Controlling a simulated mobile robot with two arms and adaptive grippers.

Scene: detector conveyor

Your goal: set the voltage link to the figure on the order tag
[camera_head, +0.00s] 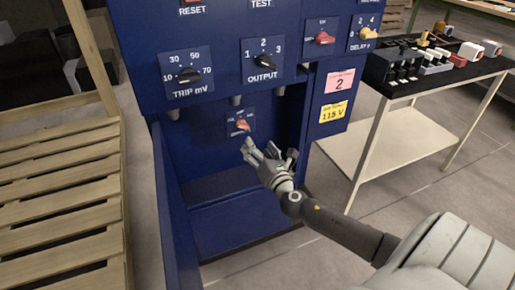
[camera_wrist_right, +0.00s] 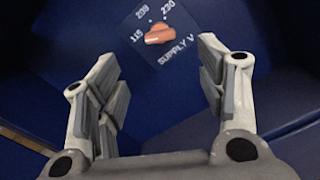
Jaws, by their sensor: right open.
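The voltage link is a small orange knob (camera_head: 243,126) on a blue plate inside the cabinet recess. In the right wrist view the knob (camera_wrist_right: 158,35) sits on the plate marked "SUPPLY V" (camera_wrist_right: 176,52), with 115 at left, a middle figure like 208 and 230 at right. The knob lies slanted across the plate; which figure it points to I cannot tell. The order tag (camera_head: 333,112) is yellow and reads 115 V. My right gripper (camera_head: 268,147) is open and empty, just below and in front of the knob, apart from it. My left gripper is not in view.
The blue cabinet carries the TRIP mV dial (camera_head: 189,75), the OUTPUT dial (camera_head: 263,62) and a red knob (camera_head: 323,38) above. A pink tag (camera_head: 339,81) reads 2. A wooden pallet (camera_head: 70,190) stands at left. A table (camera_head: 440,80) with several devices stands at right.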

